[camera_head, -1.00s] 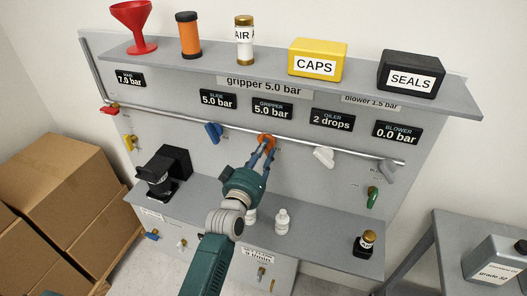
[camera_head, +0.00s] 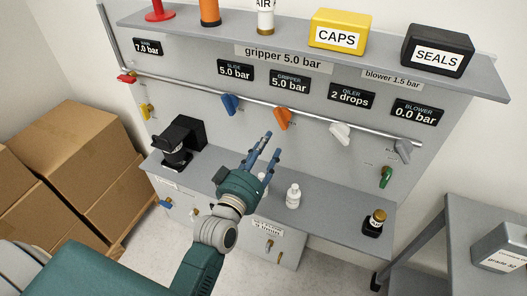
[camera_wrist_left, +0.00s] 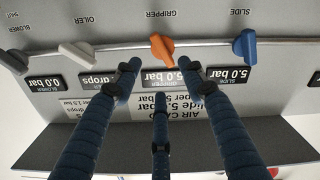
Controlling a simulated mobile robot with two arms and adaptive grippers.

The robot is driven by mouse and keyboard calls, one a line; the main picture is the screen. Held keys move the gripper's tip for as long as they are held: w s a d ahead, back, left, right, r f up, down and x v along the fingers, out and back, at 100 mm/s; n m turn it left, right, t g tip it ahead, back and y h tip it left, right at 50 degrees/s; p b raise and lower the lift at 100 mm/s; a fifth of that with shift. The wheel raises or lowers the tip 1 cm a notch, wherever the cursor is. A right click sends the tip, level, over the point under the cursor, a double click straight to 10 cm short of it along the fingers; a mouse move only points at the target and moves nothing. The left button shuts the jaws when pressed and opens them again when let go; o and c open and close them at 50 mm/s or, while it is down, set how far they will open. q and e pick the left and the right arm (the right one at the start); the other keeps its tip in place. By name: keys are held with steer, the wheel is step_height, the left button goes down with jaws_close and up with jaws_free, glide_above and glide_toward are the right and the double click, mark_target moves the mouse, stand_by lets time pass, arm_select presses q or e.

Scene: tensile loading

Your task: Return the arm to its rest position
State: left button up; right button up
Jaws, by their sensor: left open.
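My left gripper (camera_head: 268,150) is open and empty in the head view. Its blue fingers point up and to the right, in front of the panel and above the lower shelf. My left arm comes up from the bottom of the picture. The orange valve handle (camera_head: 282,118) on the pipe is just beyond the fingertips, with a gap between. In the left wrist view the fingers (camera_wrist_left: 155,75) are spread apart, and the orange handle (camera_wrist_left: 161,47) shows beyond them, not held. My right gripper is not in view.
The panel's pipe (camera_head: 340,125) carries a blue handle (camera_head: 231,104), a white handle (camera_head: 340,133) and a grey handle (camera_head: 403,150). A white bottle (camera_head: 293,197) stands on the lower shelf (camera_head: 335,212). Cardboard boxes (camera_head: 70,170) stand left; a side table (camera_head: 470,215) stands right.

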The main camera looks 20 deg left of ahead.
arm_select(q)
steer(key=shift+s, duration=0.75)
steer(key=s+d+f+m+g, duration=0.1)
steer(key=s+f+g, duration=0.25)
steer(key=f, duration=0.95)
steer(key=s+d+f+m+g+h, duration=0.15)
steer(key=s+f, duration=0.25)
steer(key=f, duration=0.8)
steer(key=s+d+f+m+g+y, duration=0.1)
steer(key=s+f+g, duration=0.25)
steer(key=f, duration=0.95)
steer(key=s+a+f+m+g+b, duration=0.15)
steer(key=s+f+g, duration=0.25)
steer(key=s+f, duration=0.95)
steer(key=s+a+f+m+g, duration=0.1)
steer(key=s+a+f+g, duration=0.1)
steer(key=s, duration=0.9)
steer(key=s+a+f+m+g+y, duration=0.1)
steer(key=s+a+f+g, duration=0.1)
steer(key=s+f, duration=0.5)
steer(key=s+a, duration=0.1)
steer(key=s, duration=0.3)
steer(key=shift+s+a+m, duration=0.3)
steer(key=shift+s+a, duration=0.1)
steer(key=shift+f+g, duration=0.1)
steer(key=shift+g, duration=0.15)
